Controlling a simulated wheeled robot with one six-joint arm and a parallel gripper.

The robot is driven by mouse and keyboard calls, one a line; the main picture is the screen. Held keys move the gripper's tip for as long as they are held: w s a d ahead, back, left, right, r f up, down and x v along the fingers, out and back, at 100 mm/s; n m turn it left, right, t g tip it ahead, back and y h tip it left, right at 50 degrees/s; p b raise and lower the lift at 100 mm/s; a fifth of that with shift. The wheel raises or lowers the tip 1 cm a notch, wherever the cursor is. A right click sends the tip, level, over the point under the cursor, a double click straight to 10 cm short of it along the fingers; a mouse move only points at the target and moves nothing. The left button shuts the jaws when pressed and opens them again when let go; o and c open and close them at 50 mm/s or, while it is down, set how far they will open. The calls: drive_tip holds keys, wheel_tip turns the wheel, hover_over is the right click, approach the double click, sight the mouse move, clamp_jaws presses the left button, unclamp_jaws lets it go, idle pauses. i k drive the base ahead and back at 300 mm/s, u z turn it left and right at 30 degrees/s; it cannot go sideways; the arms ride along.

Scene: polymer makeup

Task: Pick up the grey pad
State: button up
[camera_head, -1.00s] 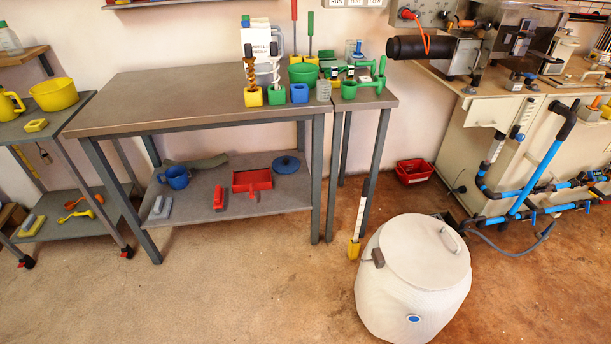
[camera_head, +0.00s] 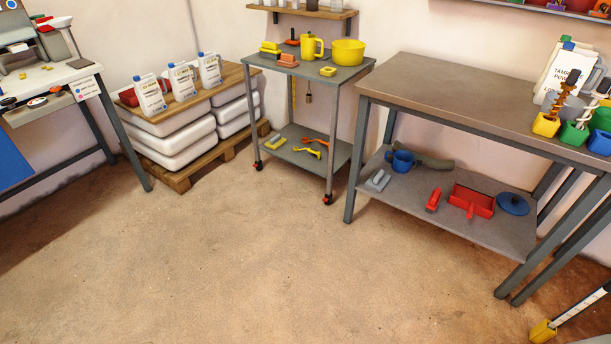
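A small light-grey pad-like block (camera_head: 378,181) lies on the lower shelf of the grey metal table (camera_head: 455,95), near that shelf's left end. Behind it, to the right of a blue mug (camera_head: 401,160), lies a flat grey-green piece (camera_head: 433,162), partly hidden by the mug. I cannot tell for sure which of these is the grey pad. My gripper is not in view.
A red brush (camera_head: 433,200), red dustpan (camera_head: 471,201) and blue lid (camera_head: 513,204) share the lower shelf. A wheeled trolley (camera_head: 345,72) stands left of the table, and a pallet (camera_head: 190,174) with white sacks further left. The floor in front is clear.

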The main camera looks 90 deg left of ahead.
sight(378, 181)
drive_tip(key=u, duration=2.45)
